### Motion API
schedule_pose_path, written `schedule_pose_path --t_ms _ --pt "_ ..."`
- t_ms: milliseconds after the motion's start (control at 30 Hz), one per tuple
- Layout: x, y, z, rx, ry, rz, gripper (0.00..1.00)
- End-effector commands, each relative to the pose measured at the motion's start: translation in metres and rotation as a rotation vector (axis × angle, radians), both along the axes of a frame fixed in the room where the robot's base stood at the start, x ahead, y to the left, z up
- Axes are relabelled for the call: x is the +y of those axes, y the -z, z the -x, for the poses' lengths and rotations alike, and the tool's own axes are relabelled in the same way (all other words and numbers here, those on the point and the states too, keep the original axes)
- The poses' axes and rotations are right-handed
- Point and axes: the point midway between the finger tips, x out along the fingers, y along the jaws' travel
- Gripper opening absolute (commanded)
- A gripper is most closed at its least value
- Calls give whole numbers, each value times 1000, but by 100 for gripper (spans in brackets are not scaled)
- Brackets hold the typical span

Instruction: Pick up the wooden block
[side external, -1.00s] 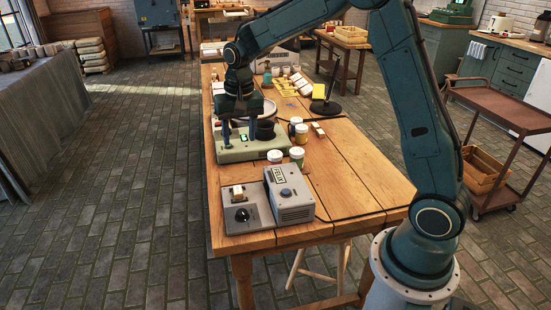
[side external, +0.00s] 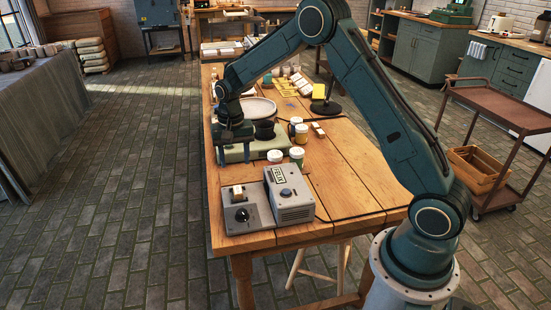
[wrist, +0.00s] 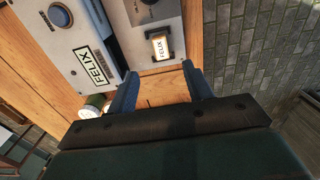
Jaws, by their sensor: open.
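A small wooden block (side external: 238,191) with a pale face sits in a dark holder on a grey control box at the near left of the table. In the side view my gripper (side external: 232,136) is farther back over the table's left edge, in front of the green-grey machine, apart from the block. Its fingers are hard to make out there.
A grey box labelled FELIX (side external: 290,195) stands right beside the block's control box (side external: 243,219). White-lidded jars (side external: 297,155) and mugs stand just behind. The table's right front is clear.

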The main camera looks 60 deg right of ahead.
Motion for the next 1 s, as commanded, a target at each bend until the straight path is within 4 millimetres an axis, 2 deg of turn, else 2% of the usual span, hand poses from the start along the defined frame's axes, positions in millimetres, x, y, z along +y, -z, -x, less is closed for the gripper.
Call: schedule_pose_path --t_ms 200,400,767,1000 --pt "0 35 1 4 0 -1 51" --pt "0 57 0 1 -1 0 51" --pt "0 64 0 0 -1 0 51" --pt "0 84 0 2 -1 -1 51"
